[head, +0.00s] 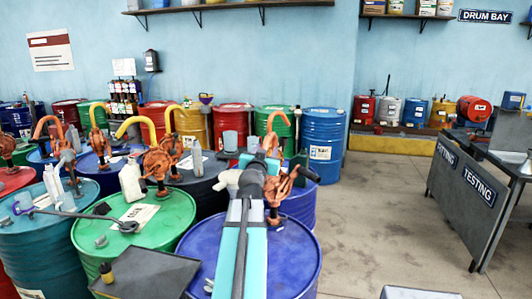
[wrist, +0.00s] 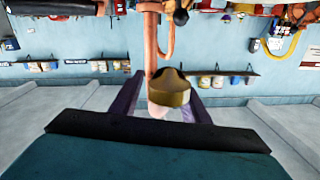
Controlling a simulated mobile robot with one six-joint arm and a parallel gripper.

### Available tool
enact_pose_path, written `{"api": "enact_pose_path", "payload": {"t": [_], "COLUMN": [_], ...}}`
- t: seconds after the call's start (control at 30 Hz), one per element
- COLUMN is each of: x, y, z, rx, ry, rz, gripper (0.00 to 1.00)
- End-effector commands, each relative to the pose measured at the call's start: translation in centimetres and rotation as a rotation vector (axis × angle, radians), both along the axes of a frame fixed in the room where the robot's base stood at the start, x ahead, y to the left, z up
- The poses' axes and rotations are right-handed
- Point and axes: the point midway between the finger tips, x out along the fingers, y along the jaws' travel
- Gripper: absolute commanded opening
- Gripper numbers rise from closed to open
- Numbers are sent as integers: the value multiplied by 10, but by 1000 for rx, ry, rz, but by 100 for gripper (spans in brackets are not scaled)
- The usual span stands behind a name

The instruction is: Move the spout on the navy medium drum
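A deep blue drum (head: 300,255), which looks like the navy one, stands front centre in the head view. An orange hand pump (head: 278,190) rises from its top, partly behind my arm. An orange curved spout (head: 279,117) shows beyond my arm; I cannot tell which pump it belongs to. In the wrist view, my gripper (wrist: 163,75) has its two dark purple fingers apart. An orange pipe (wrist: 151,45) and an olive-gold faceted end piece (wrist: 170,88) with a pale tip show between them. I cannot tell whether the right finger touches the piece. My gripper's fingers are hidden in the head view.
A green drum (head: 135,225) with a white bottle (head: 131,182) stands at left. A dark tray (head: 145,273) is in front of it. Several drums with orange pumps crowd behind. Grey benches (head: 465,205) stand at right. The floor (head: 365,215) between is clear.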

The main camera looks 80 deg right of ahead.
Motion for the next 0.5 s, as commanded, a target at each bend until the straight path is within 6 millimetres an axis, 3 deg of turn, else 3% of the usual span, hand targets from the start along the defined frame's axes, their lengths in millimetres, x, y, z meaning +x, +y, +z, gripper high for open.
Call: {"api": "enact_pose_path", "payload": {"t": [0.5], "x": [0], "y": [10], "z": [0], "rx": [-3], "ry": [2], "rz": [1], "gripper": [42]}}
